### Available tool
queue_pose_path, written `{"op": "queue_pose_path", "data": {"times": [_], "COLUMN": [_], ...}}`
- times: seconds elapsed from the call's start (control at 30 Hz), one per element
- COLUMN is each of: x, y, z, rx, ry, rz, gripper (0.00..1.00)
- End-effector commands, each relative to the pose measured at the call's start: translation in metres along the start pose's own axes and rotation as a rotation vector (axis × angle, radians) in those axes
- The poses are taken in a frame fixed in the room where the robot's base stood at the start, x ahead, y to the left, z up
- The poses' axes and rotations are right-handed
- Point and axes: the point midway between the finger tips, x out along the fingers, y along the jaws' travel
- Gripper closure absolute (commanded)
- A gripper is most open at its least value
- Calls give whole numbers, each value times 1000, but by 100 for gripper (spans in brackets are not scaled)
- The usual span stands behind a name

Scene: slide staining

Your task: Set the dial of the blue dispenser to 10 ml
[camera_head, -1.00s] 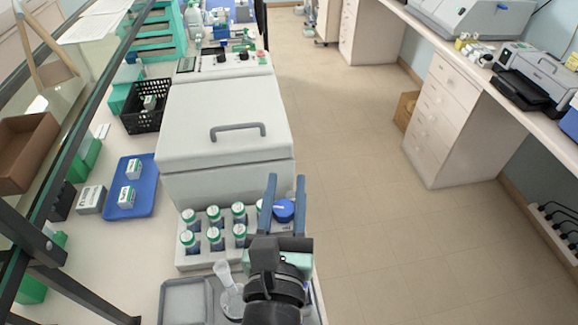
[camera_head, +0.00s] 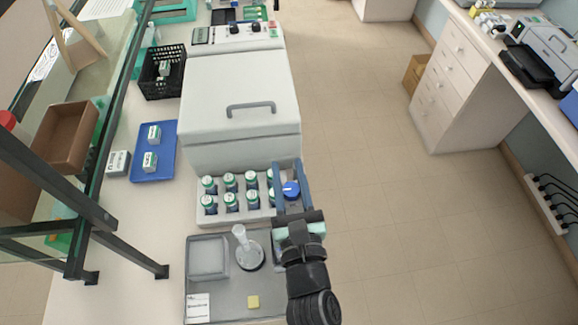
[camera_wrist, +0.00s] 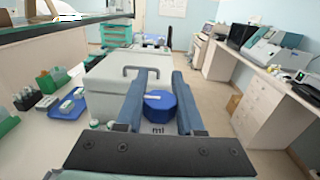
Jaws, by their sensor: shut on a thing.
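The blue dispenser's round blue dial (camera_head: 291,189) has a white mark on its top. It stands at the right end of the vial rack in the head view. In the wrist view the dial (camera_wrist: 160,104) sits between my two blue-grey fingers, with the letters "ml" below it. My gripper (camera_head: 288,166) reaches over the dispenser from the front, one finger on each side of the dial, and is shut on it. The scale numbers are too small to read, so the dial's setting cannot be told. The dispenser's lower body is mostly hidden by my gripper.
A grey rack (camera_head: 207,218) with several green-capped vials stands left of the dial. A large white machine (camera_head: 238,105) is behind it. Open floor is at right.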

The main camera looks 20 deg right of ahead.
Motion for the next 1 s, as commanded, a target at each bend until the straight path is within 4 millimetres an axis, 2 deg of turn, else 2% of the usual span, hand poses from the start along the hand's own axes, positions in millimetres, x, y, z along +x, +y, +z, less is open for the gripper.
{"op": "queue_pose_path", "data": {"times": [0.3,0.33,0.5,0.83,1.0], "x": [0,0,0,-2,-18], "y": [1,1,0,0,0], "z": [0,0,0,-1,-4], "rx": [0,0,0,-1,-3], "ry": [-2,-2,-1,0,1], "rz": [2,2,1,0,0], "gripper": [100,60,32,32,32]}}
